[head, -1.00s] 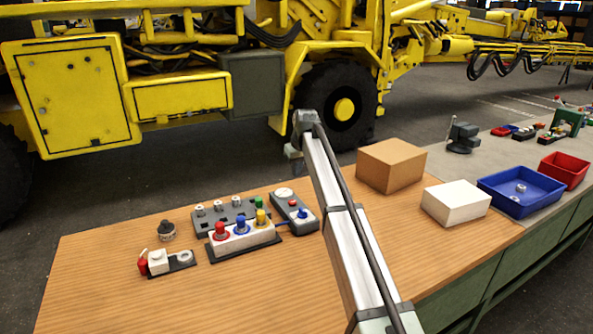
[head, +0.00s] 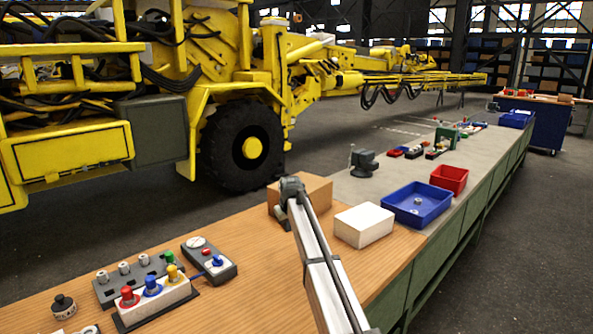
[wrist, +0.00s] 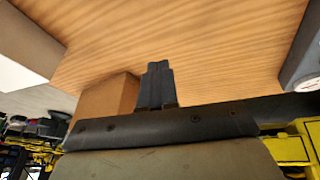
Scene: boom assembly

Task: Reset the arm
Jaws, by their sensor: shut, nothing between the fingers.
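My arm (head: 318,262) reaches over the wooden worktop, and its far end stands in front of the brown box in the head view. My gripper (wrist: 156,72) shows in the wrist view as two dark fingers pressed together with nothing between them. It is above the wooden bench top, apart from the surface.
The bench (head: 232,270) holds a brown box (head: 317,192), a white box (head: 364,224), a blue bin (head: 416,206), a red bin (head: 449,178) and a vise (head: 365,162). A panel with coloured knobs (head: 152,297) is at left. A yellow machine (head: 212,45) stands behind.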

